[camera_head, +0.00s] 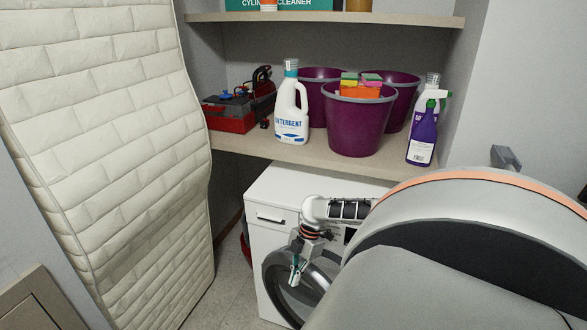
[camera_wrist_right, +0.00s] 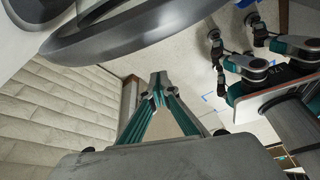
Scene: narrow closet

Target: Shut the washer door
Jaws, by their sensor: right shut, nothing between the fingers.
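The white washer (camera_head: 275,188) stands under the lower shelf. Its round grey-rimmed door (camera_head: 276,267) is at the front, partly hidden behind my right arm; I cannot tell how far it stands from the washer's front. My right gripper (camera_head: 295,274) is in front of the door's upper left part, shut and empty, with its fingers pointing down. In the right wrist view, the gripper's teal fingers (camera_wrist_right: 158,88) come together at the tips, and the door's curved rim (camera_wrist_right: 135,38) crosses the top left, apart from the fingertips. My left gripper is not in view.
A tall padded white mattress (camera_head: 110,130) leans on the left, with a narrow strip of floor (camera_head: 228,285) between it and the washer. The shelf (camera_head: 245,147) above holds purple buckets (camera_head: 358,125), a detergent bottle (camera_head: 291,110) and a red toolbox (camera_head: 232,112).

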